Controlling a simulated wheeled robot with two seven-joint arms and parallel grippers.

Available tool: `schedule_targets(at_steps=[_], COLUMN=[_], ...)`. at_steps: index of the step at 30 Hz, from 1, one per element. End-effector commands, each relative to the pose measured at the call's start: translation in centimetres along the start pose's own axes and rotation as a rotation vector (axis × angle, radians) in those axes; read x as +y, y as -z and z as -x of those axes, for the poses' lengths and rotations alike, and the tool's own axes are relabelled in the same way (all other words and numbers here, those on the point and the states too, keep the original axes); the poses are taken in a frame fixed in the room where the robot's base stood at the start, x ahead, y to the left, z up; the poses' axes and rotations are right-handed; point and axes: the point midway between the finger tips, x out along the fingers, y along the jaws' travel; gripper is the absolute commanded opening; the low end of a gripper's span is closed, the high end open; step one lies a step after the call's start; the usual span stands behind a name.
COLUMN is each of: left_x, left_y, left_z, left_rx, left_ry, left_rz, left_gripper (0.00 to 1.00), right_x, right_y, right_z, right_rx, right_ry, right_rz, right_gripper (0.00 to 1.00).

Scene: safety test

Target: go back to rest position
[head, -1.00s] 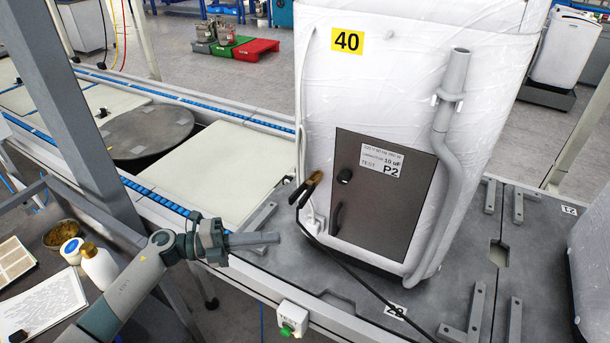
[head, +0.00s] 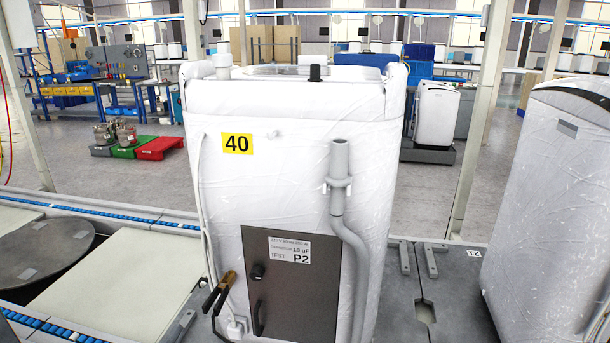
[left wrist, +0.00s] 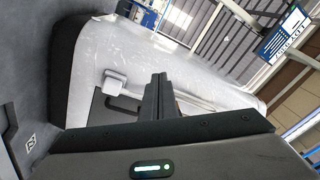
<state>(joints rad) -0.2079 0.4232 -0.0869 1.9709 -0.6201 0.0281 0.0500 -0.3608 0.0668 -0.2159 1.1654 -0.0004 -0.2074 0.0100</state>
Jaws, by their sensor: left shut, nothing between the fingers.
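My left gripper (left wrist: 158,98) shows in the left wrist view, with its dark fingers closed together and nothing between them. It points toward the white wrapped machine (left wrist: 125,55), which lies sideways in that view; the distance between them is hard to judge. In the head view the machine (head: 290,170) stands upright, with a yellow label 40 (head: 237,144), a grey panel marked P2 (head: 300,300) and a grey hose (head: 340,180). I cannot make out either gripper in the head view. My right gripper shows in no view.
A dark clamp with a brass tip (head: 222,290) hangs at the machine's lower left. A pale conveyor plate (head: 120,280) and a dark round disc (head: 45,255) lie left. Another wrapped machine (head: 550,200) stands at the right.

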Motion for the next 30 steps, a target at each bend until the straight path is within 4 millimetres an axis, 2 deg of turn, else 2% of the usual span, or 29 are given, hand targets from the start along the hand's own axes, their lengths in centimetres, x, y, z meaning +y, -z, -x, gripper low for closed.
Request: schedule_targets(at_steps=[8,15,19,24,30], left_x=[3.0,7.9,11.0,14.6,16.9], left_y=[-3.4,-4.7,-4.2,-2.3,-0.1], left_z=[4.8,11.3,15.5,21.1,25.4], left_rx=[-0.37,-0.691,-0.857,-1.047,-1.179], left_ry=[-0.006,-0.097,-0.177,-0.301,-0.411], left_rz=[0.251,0.458,0.562,0.674,0.745], left_gripper=[0.0,0.0,0.0,0.0,0.0], right_x=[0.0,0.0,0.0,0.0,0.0], right_y=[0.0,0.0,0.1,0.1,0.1], right_z=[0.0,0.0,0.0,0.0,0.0], right_rx=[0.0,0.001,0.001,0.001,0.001], right_ry=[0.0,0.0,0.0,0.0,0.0], right_rz=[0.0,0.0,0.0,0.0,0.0], right_gripper=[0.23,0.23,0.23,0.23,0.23])
